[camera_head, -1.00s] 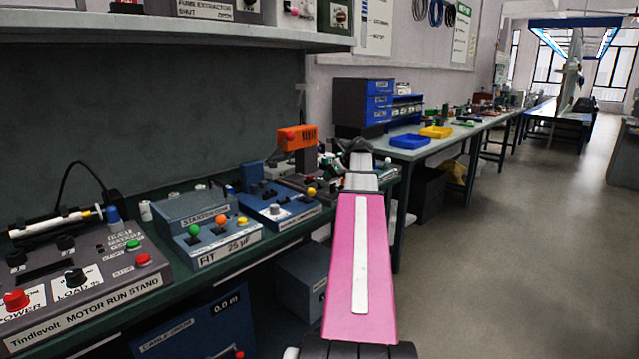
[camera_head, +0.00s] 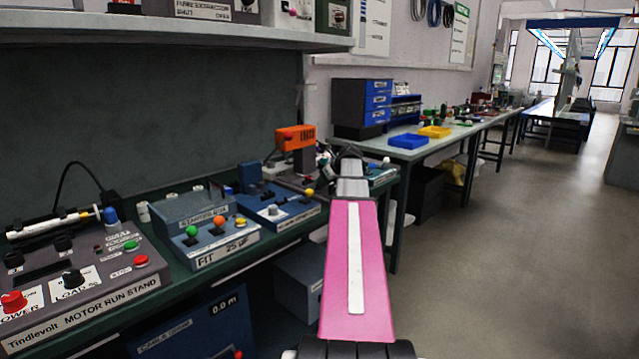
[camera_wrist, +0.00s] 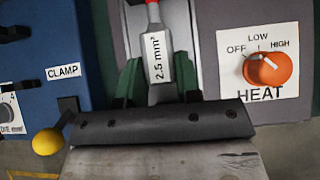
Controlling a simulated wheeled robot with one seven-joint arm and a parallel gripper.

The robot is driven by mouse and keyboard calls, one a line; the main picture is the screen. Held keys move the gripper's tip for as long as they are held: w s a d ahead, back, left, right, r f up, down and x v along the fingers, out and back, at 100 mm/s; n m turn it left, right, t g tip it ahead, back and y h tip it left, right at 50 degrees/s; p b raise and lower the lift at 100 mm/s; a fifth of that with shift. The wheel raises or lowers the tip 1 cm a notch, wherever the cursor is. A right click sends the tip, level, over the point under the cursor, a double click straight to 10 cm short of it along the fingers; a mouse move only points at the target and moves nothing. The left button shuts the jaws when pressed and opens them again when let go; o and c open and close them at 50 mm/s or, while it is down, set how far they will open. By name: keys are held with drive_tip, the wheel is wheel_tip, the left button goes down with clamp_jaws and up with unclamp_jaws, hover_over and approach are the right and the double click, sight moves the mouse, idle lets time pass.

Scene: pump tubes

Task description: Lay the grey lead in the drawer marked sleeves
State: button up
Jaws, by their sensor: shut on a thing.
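In the wrist view, my gripper (camera_wrist: 160,82) is shut on a grey lead (camera_wrist: 158,69) with a white "2.5 mm²" label and a red part toward the top edge. The lead stands between dark green fingers, and its lower end is hidden by the dark plate of my gripper. In the head view, my gripper is at the far end of my pink arm, over the bench, too small to make out. A blue drawer cabinet (camera_head: 377,99) stands on the far bench. Its drawers carry white labels too small to read.
An orange heat knob (camera_wrist: 268,68) is right of my gripper, and a blue clamp unit (camera_wrist: 45,55) with a yellow ball knob is left. The near bench holds a motor run stand (camera_head: 75,275). Blue (camera_head: 408,142) and yellow trays sit by the cabinet. The floor at right is clear.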

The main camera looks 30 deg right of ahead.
wheel_tip(320, 180, up, 10)
idle(0.6)
